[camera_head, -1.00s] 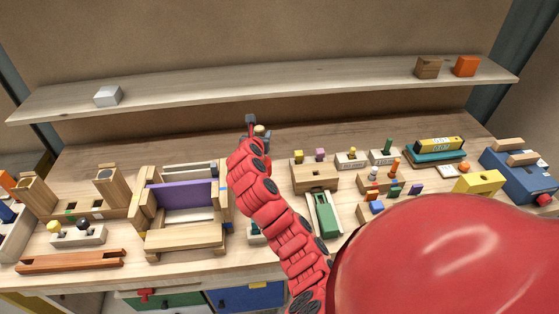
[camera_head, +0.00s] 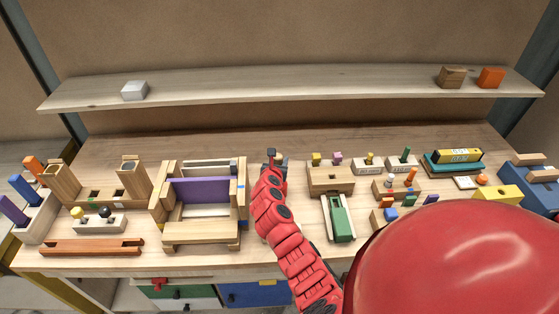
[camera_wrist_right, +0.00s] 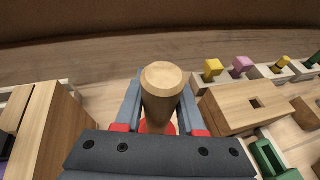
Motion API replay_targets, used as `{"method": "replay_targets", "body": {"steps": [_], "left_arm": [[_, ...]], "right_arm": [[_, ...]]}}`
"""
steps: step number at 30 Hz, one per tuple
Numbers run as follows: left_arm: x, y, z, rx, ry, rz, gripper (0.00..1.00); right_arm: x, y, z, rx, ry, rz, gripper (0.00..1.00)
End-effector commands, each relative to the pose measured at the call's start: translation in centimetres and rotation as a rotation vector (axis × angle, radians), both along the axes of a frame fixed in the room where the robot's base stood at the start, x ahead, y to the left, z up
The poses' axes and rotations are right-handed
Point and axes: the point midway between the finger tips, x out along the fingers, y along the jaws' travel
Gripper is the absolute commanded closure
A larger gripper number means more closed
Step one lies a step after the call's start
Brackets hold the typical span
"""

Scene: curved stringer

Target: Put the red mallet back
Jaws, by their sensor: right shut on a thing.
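My right gripper (camera_head: 272,160) is over the middle of the bench, just right of the frame with the purple panel. In the right wrist view its two grey fingers (camera_wrist_right: 160,112) are shut on the wooden handle of the red mallet (camera_wrist_right: 160,90). The round handle end points toward the wrist camera. A bit of red shows below the handle between the fingers; most of the mallet's head is hidden. In the head view the mallet is mostly hidden by the gripper. I cannot tell whether it touches the bench. My left gripper is not in view.
A wooden frame with a purple panel (camera_head: 200,190) stands left of the gripper. A wooden block with yellow and purple pegs (camera_head: 331,178) and a green tool in a tray (camera_head: 340,220) stand to the right. A shelf (camera_head: 290,87) runs behind. Bench behind the gripper is bare.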

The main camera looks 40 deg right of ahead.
Motion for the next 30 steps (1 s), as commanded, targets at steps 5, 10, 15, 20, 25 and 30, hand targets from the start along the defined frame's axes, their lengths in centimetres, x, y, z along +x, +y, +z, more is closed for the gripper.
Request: {"method": "replay_targets", "body": {"steps": [5,10,15,20,25,30], "left_arm": [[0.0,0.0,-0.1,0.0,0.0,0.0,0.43],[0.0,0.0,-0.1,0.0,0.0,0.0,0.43],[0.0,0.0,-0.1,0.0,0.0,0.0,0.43],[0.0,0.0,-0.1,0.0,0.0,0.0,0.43],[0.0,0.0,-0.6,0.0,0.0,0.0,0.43],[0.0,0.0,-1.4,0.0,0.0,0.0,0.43]], "right_arm": [[0.0,0.0,-0.2,0.001,-0.001,0.001,0.49],[0.0,0.0,-0.2,0.001,-0.001,0.001,0.31],[0.0,0.0,-0.2,0.0,0.0,0.001,0.31],[-0.1,0.2,0.1,0.0,-0.002,0.001,0.31],[-1.1,1.2,0.7,-0.001,-0.005,0.001,0.31],[-2.7,3.0,1.6,-0.002,-0.005,0.002,0.31]]}}
